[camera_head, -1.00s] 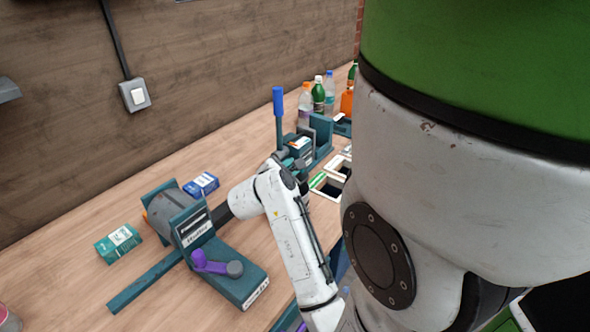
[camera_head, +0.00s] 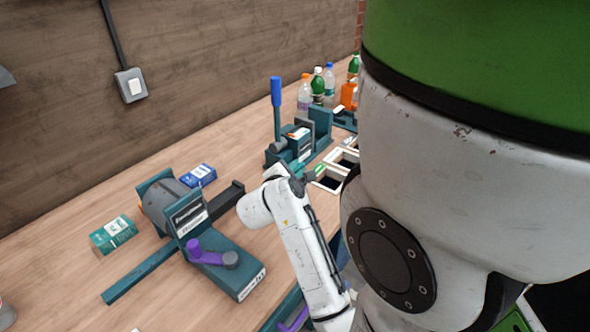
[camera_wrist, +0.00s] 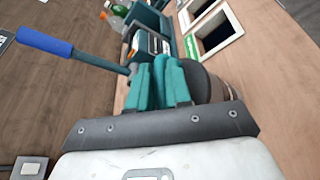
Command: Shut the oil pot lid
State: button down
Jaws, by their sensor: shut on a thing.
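My gripper (camera_wrist: 165,85) shows in the wrist view as two teal fingers close together. A dark round piece (camera_wrist: 207,84), which looks like the oil pot's lid or top, shows right behind and beside the fingers. A brownish side shows at its right edge. Whether it stands open or closed cannot be told.
A teal press with a blue-handled lever (camera_head: 276,92) stands behind, its handle also in the wrist view (camera_wrist: 43,41). Bottles (camera_head: 318,85) and white-rimmed bins (camera_head: 328,180) lie beyond. A drum device with a purple crank (camera_head: 205,255) and boxes (camera_head: 113,235) are at left.

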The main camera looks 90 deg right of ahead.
jog(key=shift+s+a+f, duration=0.1)
jog(key=shift+s+f, duration=0.05)
jog(key=shift+f, duration=0.25)
jog(key=c, duration=1.3)
grip_release()
jog(key=shift+c, duration=0.2)
jog(key=shift+o, duration=1.1)
jog(key=shift+r, duration=0.1)
jog(key=shift+r, duration=0.1)
jog(key=b+v, duration=0.1)
jog(key=v, duration=0.9)
jog(key=shift+w+a+r, duration=0.15)
jog(key=shift+w+a, duration=0.1)
jog(key=shift+a, duration=0.05)
